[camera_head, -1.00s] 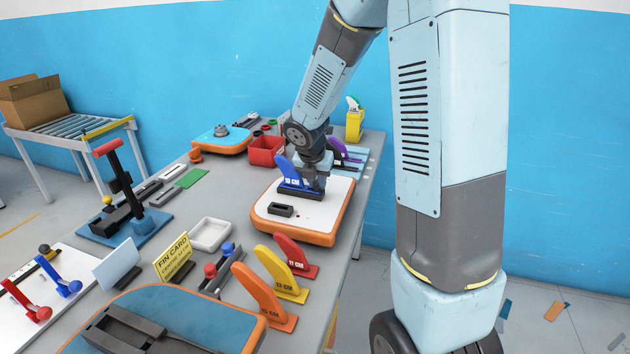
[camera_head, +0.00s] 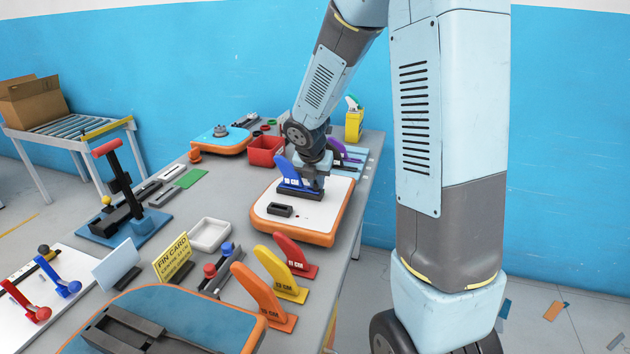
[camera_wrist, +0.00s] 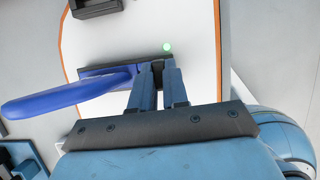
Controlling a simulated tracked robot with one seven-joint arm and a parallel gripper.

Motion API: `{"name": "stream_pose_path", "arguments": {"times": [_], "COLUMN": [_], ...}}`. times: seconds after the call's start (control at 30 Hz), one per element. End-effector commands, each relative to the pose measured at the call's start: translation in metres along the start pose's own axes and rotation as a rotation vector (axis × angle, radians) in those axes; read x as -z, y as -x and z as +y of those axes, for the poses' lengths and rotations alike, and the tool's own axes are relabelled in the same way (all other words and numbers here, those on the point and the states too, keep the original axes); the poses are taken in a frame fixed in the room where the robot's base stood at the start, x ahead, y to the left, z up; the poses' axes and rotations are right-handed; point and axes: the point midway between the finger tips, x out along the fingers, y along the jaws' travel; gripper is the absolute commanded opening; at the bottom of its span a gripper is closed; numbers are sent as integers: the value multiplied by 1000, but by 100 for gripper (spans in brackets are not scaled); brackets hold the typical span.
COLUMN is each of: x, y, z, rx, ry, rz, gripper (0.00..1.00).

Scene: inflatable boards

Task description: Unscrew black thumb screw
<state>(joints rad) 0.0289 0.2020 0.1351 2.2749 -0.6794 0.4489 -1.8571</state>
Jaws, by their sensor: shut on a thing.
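The blue fin (camera_head: 288,174) stands on the white board with orange edges (camera_head: 325,212), its base in a dark fin box (camera_wrist: 97,72). In the wrist view the blue fin (camera_wrist: 70,92) reaches out to the left. My gripper (camera_head: 313,187) points down at the right end of the fin's base. In the wrist view its fingers (camera_wrist: 157,72) are close together with a small dark piece between the tips, which looks like the black thumb screw (camera_wrist: 157,66). The screw is mostly hidden by the fingers.
A second dark box (camera_head: 280,210) sits on the same board. Red (camera_head: 292,254), yellow and orange fins stand in front. A red bin (camera_head: 265,151) and a purple fin (camera_head: 340,150) are behind. A white tray (camera_head: 210,234) lies to the left.

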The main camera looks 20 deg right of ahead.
Motion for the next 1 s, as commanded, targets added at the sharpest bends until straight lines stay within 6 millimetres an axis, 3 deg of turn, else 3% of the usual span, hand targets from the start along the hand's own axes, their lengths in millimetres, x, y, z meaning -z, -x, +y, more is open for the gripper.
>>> {"name": "stream_pose_path", "arguments": {"times": [0.33,1.0], "x": [1,1], "y": [-1,-1], "z": [0,-1], "rx": [-94,-150], "ry": [219,355], "rz": [1,2], "gripper": [0,0]}}
